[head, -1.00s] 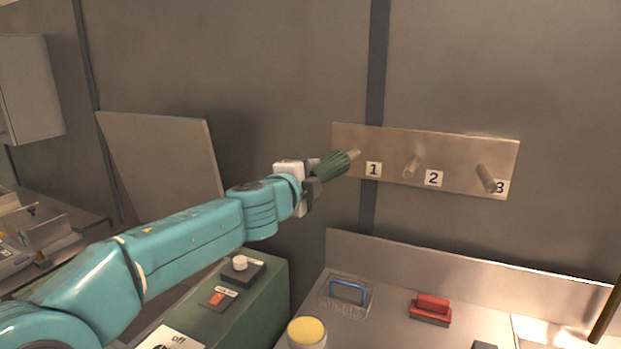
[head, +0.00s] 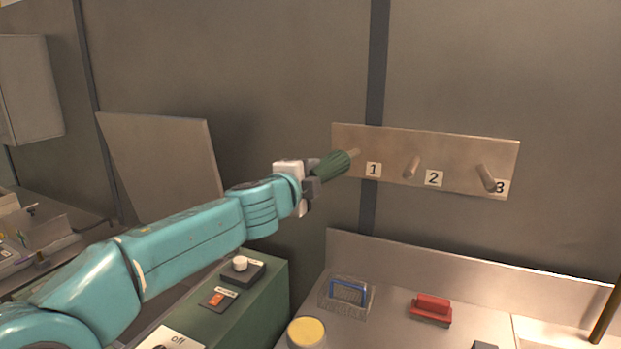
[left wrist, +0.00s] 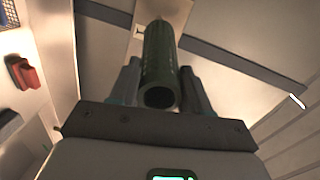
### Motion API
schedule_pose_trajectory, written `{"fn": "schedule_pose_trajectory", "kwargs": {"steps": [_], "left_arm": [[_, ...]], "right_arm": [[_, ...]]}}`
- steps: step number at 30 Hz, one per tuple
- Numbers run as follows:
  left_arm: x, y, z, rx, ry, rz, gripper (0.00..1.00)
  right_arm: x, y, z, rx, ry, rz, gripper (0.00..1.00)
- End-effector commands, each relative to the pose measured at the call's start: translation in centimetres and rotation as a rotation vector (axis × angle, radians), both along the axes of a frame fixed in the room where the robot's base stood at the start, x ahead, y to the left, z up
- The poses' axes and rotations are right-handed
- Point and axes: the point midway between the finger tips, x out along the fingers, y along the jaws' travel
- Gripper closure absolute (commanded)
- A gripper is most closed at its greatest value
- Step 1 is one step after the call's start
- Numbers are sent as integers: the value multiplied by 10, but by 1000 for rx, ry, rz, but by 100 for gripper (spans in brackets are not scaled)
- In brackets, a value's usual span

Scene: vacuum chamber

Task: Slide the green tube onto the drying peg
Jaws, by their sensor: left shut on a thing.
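The green ribbed tube (head: 333,166) is held by my left gripper (head: 314,180), whose fingers are shut on it from both sides. The tube also shows in the left wrist view (left wrist: 160,62), its hollow near end facing the camera. Its far end points at the pegboard (head: 455,168). The first peg (head: 355,154), by label 1, shows only as a short piece between tube and board; whether its tip is inside the tube or behind it I cannot tell. The second peg (head: 411,167) and third peg (head: 487,179) are bare. My right gripper is not in view.
Below the board a bench holds a blue-handled wire basket (head: 348,294), a red-handled block (head: 431,308) and a yellow-topped container (head: 307,333). A green cabinet with switches (head: 262,300) stands below my left arm. The space around the board is clear.

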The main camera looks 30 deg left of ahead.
Motion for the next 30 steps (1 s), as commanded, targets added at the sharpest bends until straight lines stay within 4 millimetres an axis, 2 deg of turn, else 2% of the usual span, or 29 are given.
{"fn": "schedule_pose_trajectory", "kwargs": {"steps": [30], "left_arm": [[39, 2, -4, 0, 0, 0, 99]], "right_arm": [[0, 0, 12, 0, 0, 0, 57]]}}
